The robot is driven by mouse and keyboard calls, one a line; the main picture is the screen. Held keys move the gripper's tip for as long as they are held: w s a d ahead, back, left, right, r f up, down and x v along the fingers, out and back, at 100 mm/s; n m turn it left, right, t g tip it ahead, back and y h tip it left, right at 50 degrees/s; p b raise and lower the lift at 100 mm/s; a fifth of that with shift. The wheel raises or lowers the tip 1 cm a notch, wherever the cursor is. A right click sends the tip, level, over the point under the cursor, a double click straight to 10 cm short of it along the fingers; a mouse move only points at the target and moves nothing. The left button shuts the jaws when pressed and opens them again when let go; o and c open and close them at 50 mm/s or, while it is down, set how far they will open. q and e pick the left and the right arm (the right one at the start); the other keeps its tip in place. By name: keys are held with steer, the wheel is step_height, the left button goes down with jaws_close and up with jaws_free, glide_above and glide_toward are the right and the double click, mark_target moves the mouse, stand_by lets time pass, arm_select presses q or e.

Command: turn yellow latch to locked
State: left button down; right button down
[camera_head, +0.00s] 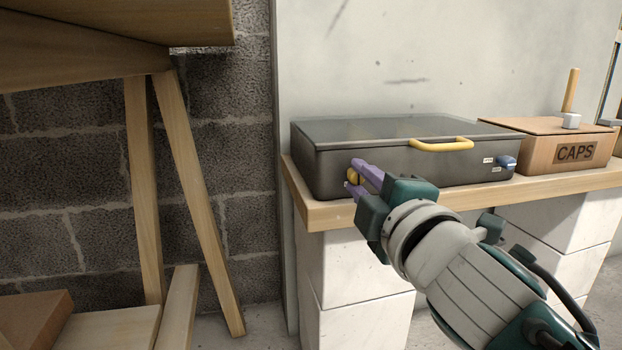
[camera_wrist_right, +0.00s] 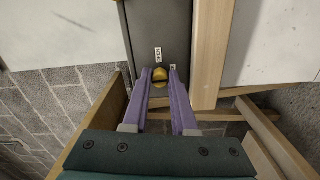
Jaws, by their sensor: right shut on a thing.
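The yellow latch (camera_head: 352,179) is on the left part of the front face of a dark grey case (camera_head: 420,165). It also shows in the right wrist view (camera_wrist_right: 160,75), between the two purple fingertips. My right gripper (camera_head: 361,180) is shut on the yellow latch, with one finger on each side. The fingers partly hide the latch in the head view, so its exact angle is hard to tell. Small white labels sit beside it in the right wrist view; one seems to read OPEN (camera_wrist_right: 158,54). My left gripper is not in view.
The closed case has a yellow handle (camera_head: 441,144) and a blue latch (camera_head: 506,161) at its right. It stands on a wooden shelf (camera_head: 335,215) on white blocks. Wooden trestle legs (camera_head: 190,180) stand at the left.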

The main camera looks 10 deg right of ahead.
steer(key=shift+m, duration=0.4)
steer(key=c, duration=0.7)
jaws_free()
steer(key=shift+s, duration=0.3)
steer(key=s+p, duration=0.3)
steer(key=s, duration=0.6)
steer(key=shift+s+d, duration=0.15)
